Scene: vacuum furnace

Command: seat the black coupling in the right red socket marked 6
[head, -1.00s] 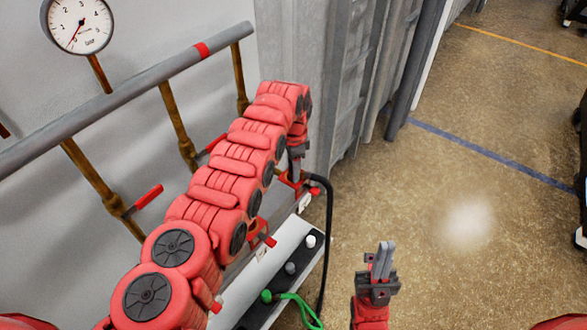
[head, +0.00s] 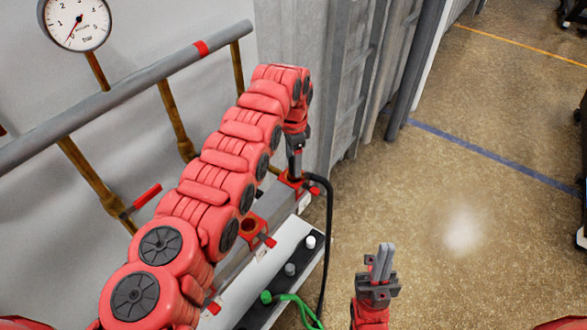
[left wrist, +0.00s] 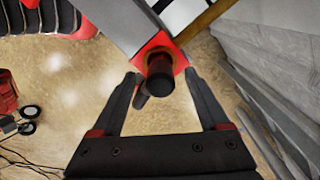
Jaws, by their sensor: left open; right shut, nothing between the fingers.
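The black coupling (left wrist: 160,82) stands in a red socket (left wrist: 159,45) in the left wrist view, and appears to be inside it; how deep I cannot tell. In the head view this is the far, right-hand red socket (head: 291,182), where a black hose comes out; the marking 6 is not readable. My left gripper (head: 296,168) is above that socket, open. In the left wrist view its fingers (left wrist: 163,78) lie on either side of the coupling, apart from it. My right gripper (head: 382,262) is shut and empty, over the floor at the right.
A nearer red socket (head: 249,226) with a dark opening is beside my left arm. A white-topped panel (head: 265,270) has several knobs and a green cable (head: 300,306). A grey pipe (head: 125,97) with a gauge (head: 75,20) runs along the wall.

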